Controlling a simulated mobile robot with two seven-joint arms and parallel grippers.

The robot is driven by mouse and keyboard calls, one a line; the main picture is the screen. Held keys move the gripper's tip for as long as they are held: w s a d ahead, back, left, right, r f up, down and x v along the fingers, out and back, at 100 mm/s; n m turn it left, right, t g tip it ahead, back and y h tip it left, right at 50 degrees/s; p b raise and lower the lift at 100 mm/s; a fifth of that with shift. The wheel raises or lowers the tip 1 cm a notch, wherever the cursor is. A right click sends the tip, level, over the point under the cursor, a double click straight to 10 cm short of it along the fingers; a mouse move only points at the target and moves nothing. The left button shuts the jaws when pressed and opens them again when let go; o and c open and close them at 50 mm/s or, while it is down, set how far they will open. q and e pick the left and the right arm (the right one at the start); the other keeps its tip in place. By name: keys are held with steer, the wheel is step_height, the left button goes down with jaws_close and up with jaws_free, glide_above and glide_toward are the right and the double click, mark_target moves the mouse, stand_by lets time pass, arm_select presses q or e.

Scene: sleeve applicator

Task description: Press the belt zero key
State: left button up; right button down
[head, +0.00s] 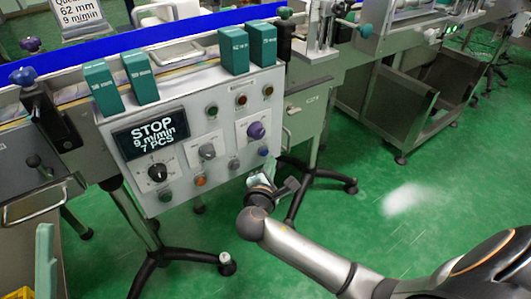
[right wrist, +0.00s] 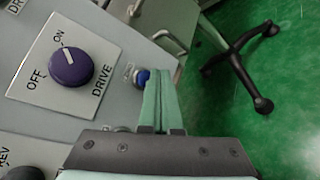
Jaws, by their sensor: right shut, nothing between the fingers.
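The control panel (head: 190,130) has a display reading STOP, 9 m/min, 7 PCS. A small blue key (head: 263,151) sits near its lower right edge, below a purple knob. The blue key also shows in the right wrist view (right wrist: 142,77), beside a small label too small to read, so I cannot confirm it is the belt zero key. My right gripper (head: 262,180) is just below the panel's lower right corner. In the right wrist view its pale green fingers (right wrist: 161,75) are together and empty. Their tips are close beside the key and partly overlap it; contact cannot be told.
The purple DRIVE knob (right wrist: 71,67) is left of the fingers, its mark towards ON. An orange key (head: 200,181) and a grey key (head: 234,164) are along the panel's bottom. Black stand feet (head: 170,258) are below. Green floor is open to the right.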

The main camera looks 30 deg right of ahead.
steer(key=shift+w, duration=0.1)
stand_by(0.4)
steer(key=shift+w, duration=0.35)
steer(key=shift+w+p, duration=0.3)
steer(key=shift+w, duration=0.1)
stand_by(0.6)
steer(key=shift+s, duration=0.1)
steer(key=shift+s+p, duration=0.7)
steer(key=shift+s, duration=0.05)
